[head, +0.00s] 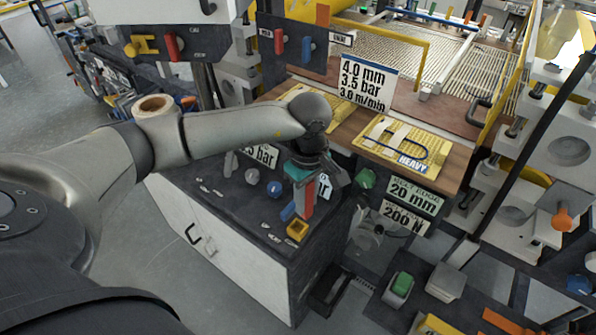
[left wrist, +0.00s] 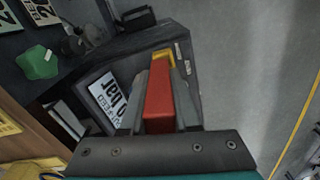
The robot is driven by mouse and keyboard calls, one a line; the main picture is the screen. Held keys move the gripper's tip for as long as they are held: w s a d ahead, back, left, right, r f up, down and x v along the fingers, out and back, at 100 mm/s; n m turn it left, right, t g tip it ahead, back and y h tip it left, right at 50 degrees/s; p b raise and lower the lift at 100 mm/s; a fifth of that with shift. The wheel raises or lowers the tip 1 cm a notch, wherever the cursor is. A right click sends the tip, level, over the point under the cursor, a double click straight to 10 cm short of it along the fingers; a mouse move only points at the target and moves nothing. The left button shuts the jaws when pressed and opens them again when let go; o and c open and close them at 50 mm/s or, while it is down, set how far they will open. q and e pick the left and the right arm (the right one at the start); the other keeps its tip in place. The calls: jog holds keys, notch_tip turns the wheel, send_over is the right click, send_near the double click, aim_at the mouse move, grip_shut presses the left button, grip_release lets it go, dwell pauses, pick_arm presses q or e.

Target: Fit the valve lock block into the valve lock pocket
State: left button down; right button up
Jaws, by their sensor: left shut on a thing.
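My left gripper (head: 311,182) points down over the dark top of a white cabinet (head: 340,215). It is shut on a red block (head: 308,198), which I take as the valve lock block. In the left wrist view the red block (left wrist: 159,100) lies between the two grey fingers (left wrist: 160,90). A small yellow square holder (head: 298,229), seemingly the valve lock pocket, sits near the cabinet's front edge. It also shows in the left wrist view (left wrist: 163,58), just beyond the block's end and partly hidden. The block looks close to it; I cannot tell if they touch. My right gripper is out of view.
A blue piece (head: 287,211) and round knobs (head: 252,176) stand on the cabinet top. A green knob (head: 366,178) is right of the gripper. A wooden table (head: 440,195) with a yellow "HEAVY" sheet (head: 420,142) lies behind. Open floor (left wrist: 240,70) lies beyond the cabinet.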

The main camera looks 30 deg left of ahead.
pick_arm(q)
jog(key=shift+a+r+n+p, duration=0.2)
jog(key=shift+a+n+p, duration=0.3)
jog(key=shift+n+p, duration=0.1)
jog(key=shift+a+r+n+p, duration=0.15)
jog(key=shift+a+n+p, duration=0.35)
jog(key=shift+n, duration=0.1)
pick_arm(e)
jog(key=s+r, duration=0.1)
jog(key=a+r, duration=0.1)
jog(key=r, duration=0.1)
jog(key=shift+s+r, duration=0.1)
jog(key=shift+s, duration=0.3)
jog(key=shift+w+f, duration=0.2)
pick_arm(q)
jog(key=shift+f+b, duration=2.8)
jog(key=shift+f, duration=0.1)
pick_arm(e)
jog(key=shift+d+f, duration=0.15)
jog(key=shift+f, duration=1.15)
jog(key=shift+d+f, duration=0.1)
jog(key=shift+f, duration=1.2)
pick_arm(q)
jog(key=shift+b, duration=0.45)
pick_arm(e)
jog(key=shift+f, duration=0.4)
